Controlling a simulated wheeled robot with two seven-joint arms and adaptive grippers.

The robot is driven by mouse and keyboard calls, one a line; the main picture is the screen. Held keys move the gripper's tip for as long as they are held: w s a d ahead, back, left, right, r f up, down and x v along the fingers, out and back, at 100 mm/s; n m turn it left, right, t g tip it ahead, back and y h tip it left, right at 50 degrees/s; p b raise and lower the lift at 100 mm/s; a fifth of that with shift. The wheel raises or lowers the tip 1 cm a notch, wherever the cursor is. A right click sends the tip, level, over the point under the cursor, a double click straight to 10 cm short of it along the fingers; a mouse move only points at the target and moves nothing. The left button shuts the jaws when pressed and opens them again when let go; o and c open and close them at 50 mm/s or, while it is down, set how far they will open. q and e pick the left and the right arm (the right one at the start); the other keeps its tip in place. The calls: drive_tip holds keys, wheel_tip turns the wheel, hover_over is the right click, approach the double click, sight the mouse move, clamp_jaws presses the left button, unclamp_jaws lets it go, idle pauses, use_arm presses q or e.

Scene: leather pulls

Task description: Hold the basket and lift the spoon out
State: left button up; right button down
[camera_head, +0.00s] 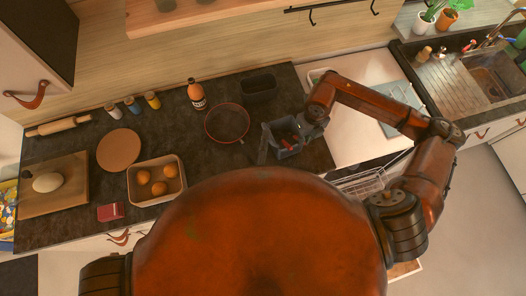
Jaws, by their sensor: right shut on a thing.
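A small grey basket (287,151) stands on the dark counter just beyond my orange body. A small red piece (285,142) shows inside it; I cannot tell whether it is part of the spoon. No clear spoon shape can be made out. My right gripper (305,131) reaches down from the right at the basket's right side. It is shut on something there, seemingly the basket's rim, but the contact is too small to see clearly. A narrow dark part at the basket's left looks like my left gripper (263,146); its fingers are mostly hidden.
A red-rimmed round bowl (227,122) lies left of the basket, with a dark box (259,88) behind it. A brown bottle (197,95), a tray of oranges (155,199) and a round board (119,150) are further left. A white counter (352,141) and sink (494,76) lie right.

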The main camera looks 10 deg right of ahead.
use_arm(q)
drive_tip(key=shift+x, duration=1.55)
drive_tip(key=shift+c, duration=0.5)
clamp_jaws()
use_arm(e)
wheel_tip(320, 180, up, 14)
drive_tip(key=shift+f, duration=0.2)
idle(0.8)
